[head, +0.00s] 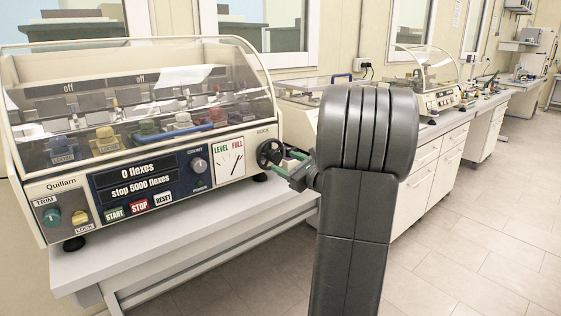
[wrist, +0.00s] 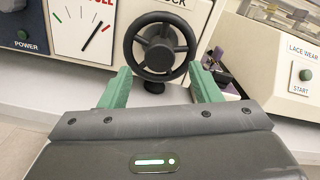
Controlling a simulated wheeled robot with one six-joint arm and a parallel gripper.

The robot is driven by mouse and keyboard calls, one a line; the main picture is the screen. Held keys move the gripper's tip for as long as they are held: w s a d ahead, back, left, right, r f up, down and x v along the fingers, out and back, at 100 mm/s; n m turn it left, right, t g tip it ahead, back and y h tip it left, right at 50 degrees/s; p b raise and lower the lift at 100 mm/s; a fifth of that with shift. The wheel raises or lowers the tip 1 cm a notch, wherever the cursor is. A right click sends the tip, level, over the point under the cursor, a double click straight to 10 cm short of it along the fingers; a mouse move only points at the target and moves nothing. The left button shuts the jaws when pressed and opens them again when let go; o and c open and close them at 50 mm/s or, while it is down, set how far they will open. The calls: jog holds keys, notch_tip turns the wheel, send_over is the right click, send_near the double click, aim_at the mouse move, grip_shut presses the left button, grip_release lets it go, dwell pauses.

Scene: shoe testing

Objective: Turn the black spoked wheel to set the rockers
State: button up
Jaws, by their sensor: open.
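The black spoked wheel (head: 269,153) is on the right end of the flex machine's front panel. In the wrist view the wheel (wrist: 160,45) faces me, with its rim and spokes clear. My gripper (head: 287,172) is open, its green fingers in front of the wheel. In the wrist view my gripper (wrist: 162,85) has one finger to each side of the wheel's lower part, apart from the rim as far as I can see. The rockers (head: 120,100) sit under the clear cover, partly hidden by reflections.
The machine stands on a white bench (head: 180,235). Its panel has a display reading 0 flexes (head: 140,171) and START, STOP and RESET buttons. A lace wear machine (wrist: 285,65) stands close on the right. My arm hides part of the bench behind it.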

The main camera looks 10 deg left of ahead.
aim_at(277, 157)
jog(key=v, duration=0.9)
jog(key=shift+s+d, duration=0.3)
jog(key=x, duration=1.4)
jog(key=shift+d, duration=0.1)
